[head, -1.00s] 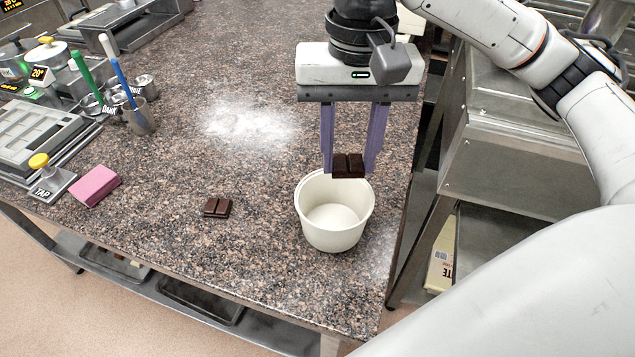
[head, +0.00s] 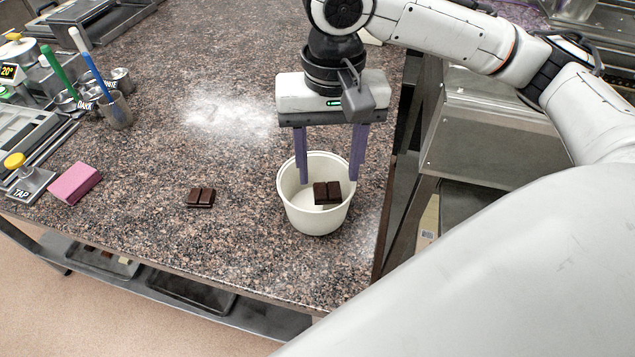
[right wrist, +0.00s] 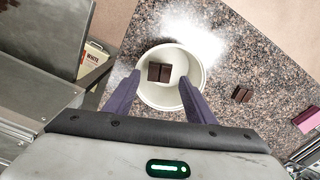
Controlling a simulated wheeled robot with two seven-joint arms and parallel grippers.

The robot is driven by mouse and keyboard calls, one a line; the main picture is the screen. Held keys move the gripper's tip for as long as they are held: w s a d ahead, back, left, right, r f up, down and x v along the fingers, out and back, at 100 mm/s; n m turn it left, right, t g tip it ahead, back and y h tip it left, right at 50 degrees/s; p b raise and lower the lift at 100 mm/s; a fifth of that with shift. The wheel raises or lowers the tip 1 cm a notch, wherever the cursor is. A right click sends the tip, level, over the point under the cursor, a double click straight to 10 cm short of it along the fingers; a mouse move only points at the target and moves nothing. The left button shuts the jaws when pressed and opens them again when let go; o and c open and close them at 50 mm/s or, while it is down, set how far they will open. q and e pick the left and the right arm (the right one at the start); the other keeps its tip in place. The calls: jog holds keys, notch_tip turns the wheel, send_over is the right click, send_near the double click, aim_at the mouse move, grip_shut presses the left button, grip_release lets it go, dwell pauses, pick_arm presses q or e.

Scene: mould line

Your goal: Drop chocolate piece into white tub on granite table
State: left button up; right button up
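A dark chocolate piece (head: 327,193) shows inside the rim outline of the white tub (head: 316,221), which stands upright on the granite table (head: 240,238). I cannot tell whether the piece rests on the tub's bottom or is still in the air. My right gripper (head: 329,182) is open above the tub, its two purple fingers apart, with the piece below their tips and clear of them. The right wrist view shows the piece (right wrist: 160,72) within the tub (right wrist: 168,102), between the spread fingers (right wrist: 155,100). My left gripper is not in view.
A second chocolate piece (head: 201,197) lies on the table left of the tub. A pink block (head: 75,183), a TAP device (head: 28,183) and a cup of brushes (head: 116,112) are farther left. The table's right edge is close to the tub.

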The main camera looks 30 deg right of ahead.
jog(key=shift+o, duration=0.4)
jog(key=shift+r, duration=0.1)
notch_tip(320, 180, up, 10)
dwell(0.3)
dwell(0.4)
